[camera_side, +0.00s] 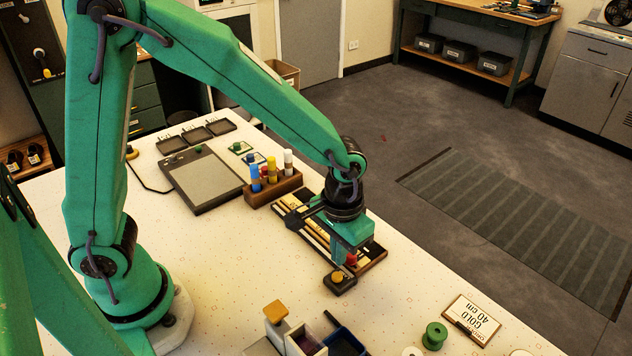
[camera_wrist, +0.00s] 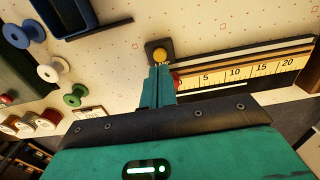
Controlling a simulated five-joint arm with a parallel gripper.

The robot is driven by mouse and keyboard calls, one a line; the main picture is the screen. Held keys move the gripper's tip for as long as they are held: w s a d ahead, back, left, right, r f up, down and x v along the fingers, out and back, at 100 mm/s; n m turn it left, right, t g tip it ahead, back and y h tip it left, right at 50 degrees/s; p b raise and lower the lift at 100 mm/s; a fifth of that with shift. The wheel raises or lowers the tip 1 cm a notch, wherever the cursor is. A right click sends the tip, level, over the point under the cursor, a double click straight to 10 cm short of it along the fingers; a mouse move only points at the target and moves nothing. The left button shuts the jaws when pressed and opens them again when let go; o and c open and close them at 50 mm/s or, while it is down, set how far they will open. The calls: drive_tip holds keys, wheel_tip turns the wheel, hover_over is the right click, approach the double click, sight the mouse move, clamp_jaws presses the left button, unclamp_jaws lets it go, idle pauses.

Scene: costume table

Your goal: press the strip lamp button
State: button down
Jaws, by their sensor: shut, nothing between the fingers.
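The strip lamp button is a yellow round cap (camera_side: 337,276) on a small dark box (camera_side: 341,287), beside the near end of the measuring board (camera_side: 372,258). In the wrist view the yellow cap (camera_wrist: 160,55) is uncovered at top centre, on its dark box (camera_wrist: 149,47). My gripper (camera_side: 346,262) is shut and empty, pointing down just behind the box in the side view. In the wrist view its fingertips (camera_wrist: 160,68) overlap the lower part of the box, just below the cap. I cannot tell their height over it, and no contact is visible.
A red knob (camera_side: 351,259) sits close beside the fingers. The measuring board's scale (camera_wrist: 250,77) extends right in the wrist view. A wooden rack of bottles (camera_side: 273,190) stands farther back. Compartment boxes (camera_side: 305,339), a green spool (camera_side: 435,336) and a card (camera_side: 471,319) are at the front.

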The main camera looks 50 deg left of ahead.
drive_tip(key=shift+r, duration=1.15)
drive_tip(key=shift+r, duration=0.1)
drive_tip(key=s+a+r+t, duration=0.2)
drive_tip(key=s+a+r, duration=0.3)
drive_tip(key=a+r, duration=0.2)
drive_tip(key=s+a+r+t, duration=0.3)
drive_tip(key=s+a+r, duration=0.2)
drive_tip(key=a+r, duration=0.2)
drive_tip(key=shift+s+a+r+t, duration=0.3)
drive_tip(key=shift+s+a, duration=0.1)
drive_tip(key=shift+a, duration=0.6)
idle(0.3)
